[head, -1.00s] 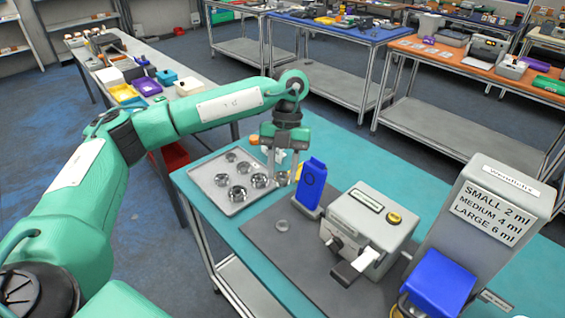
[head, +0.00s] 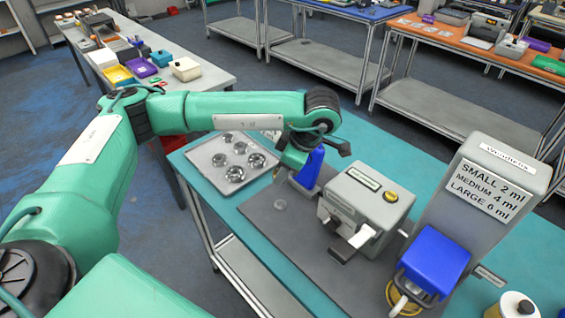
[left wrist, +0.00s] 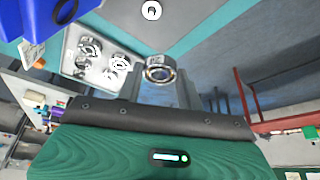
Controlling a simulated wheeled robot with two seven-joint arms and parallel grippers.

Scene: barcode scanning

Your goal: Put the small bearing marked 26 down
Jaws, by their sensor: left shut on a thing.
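My left gripper (head: 277,174) is over the near side of the teal table, between the tray and the blue upright holder. In the left wrist view the gripper (left wrist: 161,84) is shut on a small metal bearing (left wrist: 160,70), held at the fingertips. No number on it can be read. In the head view the held bearing is hidden or too small to make out. The grey tray (head: 211,176) holds several shiny bearings, and it also shows in the left wrist view (left wrist: 72,66). My right gripper is not in view.
Free teal tabletop (head: 385,150) lies behind the machine.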

